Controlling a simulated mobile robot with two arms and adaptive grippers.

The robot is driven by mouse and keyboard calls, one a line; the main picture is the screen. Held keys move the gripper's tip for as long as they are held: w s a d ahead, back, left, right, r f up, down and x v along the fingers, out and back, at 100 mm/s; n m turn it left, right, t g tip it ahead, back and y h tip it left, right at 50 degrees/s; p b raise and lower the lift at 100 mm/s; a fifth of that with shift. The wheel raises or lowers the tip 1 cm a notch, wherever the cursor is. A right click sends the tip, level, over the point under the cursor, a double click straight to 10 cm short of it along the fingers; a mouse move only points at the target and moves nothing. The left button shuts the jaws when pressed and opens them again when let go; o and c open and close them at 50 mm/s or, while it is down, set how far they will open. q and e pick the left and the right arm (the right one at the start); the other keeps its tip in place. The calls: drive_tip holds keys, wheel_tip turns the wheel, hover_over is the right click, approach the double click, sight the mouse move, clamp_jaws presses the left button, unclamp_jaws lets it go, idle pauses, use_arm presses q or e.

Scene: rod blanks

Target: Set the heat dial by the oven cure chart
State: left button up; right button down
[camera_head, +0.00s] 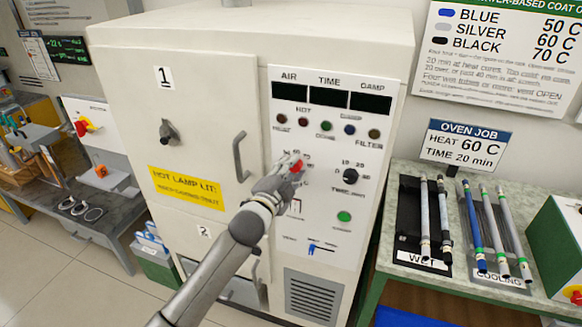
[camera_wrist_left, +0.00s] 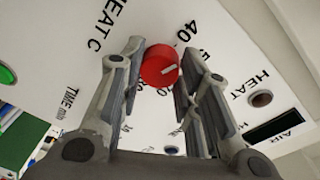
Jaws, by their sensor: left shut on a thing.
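The red heat dial (camera_head: 297,166) is on the oven's white control panel (camera_head: 330,220). My left gripper (camera_head: 284,172) is shut on it; the wrist view shows the red dial (camera_wrist_left: 160,65) between the two fingers (camera_wrist_left: 155,85). Its white line points to the right there, toward a partly hidden number below the 40; the exact setting is hard to read. The cure chart (camera_head: 500,55) at upper right lists blue 50 C, silver 60 C, black 70 C. The oven job card (camera_head: 464,145) reads heat 60 C, time 20 min. My right gripper is out of view.
The black time knob (camera_head: 350,176) and a green button (camera_head: 344,216) are right of the heat dial. A blue slider (camera_head: 311,249) is below. Rods lie on the bench at right, on the wet rack (camera_head: 408,215) and cooling area. The oven doors are shut.

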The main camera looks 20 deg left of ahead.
use_arm(q)
drive_tip(key=m+p, duration=0.1)
drive_tip(key=m, duration=0.2)
drive_tip(key=shift+r+m+p, duration=0.1)
drive_tip(key=shift+m+p, duration=0.2)
drive_tip(key=shift+m, duration=0.6)
drive_tip(key=o, duration=1)
drive_tip(key=s, duration=0.8)
drive_tip(key=s+a, duration=0.1)
drive_tip(key=s, duration=0.3)
drive_tip(key=shift+r, duration=0.25)
drive_tip(key=shift+w, duration=0.1)
